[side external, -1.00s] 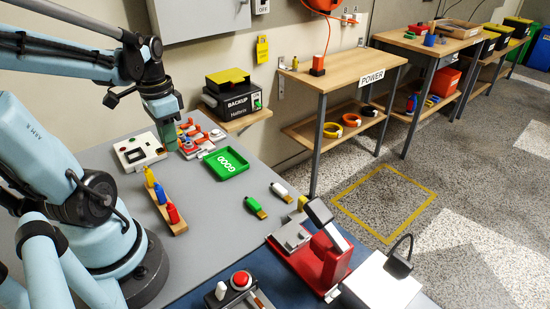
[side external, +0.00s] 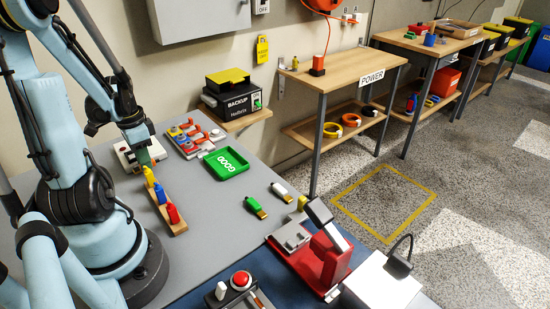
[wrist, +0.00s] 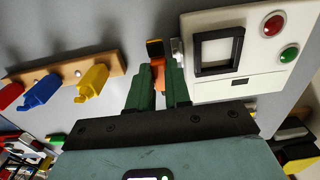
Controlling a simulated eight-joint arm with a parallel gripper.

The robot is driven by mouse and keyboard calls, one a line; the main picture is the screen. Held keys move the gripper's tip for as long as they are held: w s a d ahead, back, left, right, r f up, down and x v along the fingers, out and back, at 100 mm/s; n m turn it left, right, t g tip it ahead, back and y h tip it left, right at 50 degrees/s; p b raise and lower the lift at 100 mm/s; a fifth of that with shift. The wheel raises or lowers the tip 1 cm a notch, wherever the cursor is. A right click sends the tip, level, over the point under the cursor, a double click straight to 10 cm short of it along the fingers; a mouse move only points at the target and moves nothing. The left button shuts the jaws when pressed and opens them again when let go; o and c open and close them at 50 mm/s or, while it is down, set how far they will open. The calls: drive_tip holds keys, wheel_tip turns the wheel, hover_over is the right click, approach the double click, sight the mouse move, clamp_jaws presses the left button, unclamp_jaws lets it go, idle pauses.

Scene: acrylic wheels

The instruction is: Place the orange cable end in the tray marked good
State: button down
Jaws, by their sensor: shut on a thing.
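My gripper (wrist: 159,85) has green fingers that are shut on the orange cable end (wrist: 157,72). The cable end has a dark and yellow tip pointing away from the fingers. In the side view my gripper (side external: 151,156) is over the near side of the white test box, behind the wooden block, and hides the cable end. The green tray marked GOOD (side external: 226,164) lies on the grey table to the right of my gripper, with nothing seen in it.
The white test box (wrist: 245,85) with red and green buttons is close beside my fingers. A wooden block (side external: 178,227) with yellow, blue and red pieces stands in front. A holder with orange and grey parts (side external: 195,138) is behind. White and green plugs lie to the right.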

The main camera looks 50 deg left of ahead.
drive_tip(key=shift+f, duration=0.75)
drive_tip(key=shift+f, duration=0.1)
drive_tip(key=c, duration=1.3)
unclamp_jaws()
drive_tip(key=shift+c, duration=0.2)
wheel_tip(320, 180, up, 12)
drive_tip(key=w+d+r+t+y, duration=0.1)
drive_tip(key=w+d+t, duration=0.3)
drive_tip(key=w+d, duration=1)
drive_tip(key=d, duration=0.3)
drive_tip(key=shift+t+y, duration=0.3)
drive_tip(key=shift+t, duration=0.1)
drive_tip(key=shift+o, duration=0.3)
drive_tip(key=w+d+t+h, duration=0.1)
drive_tip(key=d+t, duration=0.1)
drive_tip(key=d, duration=0.7)
drive_tip(key=shift+w+r+h, duration=0.25)
drive_tip(key=shift+r+h, duration=0.05)
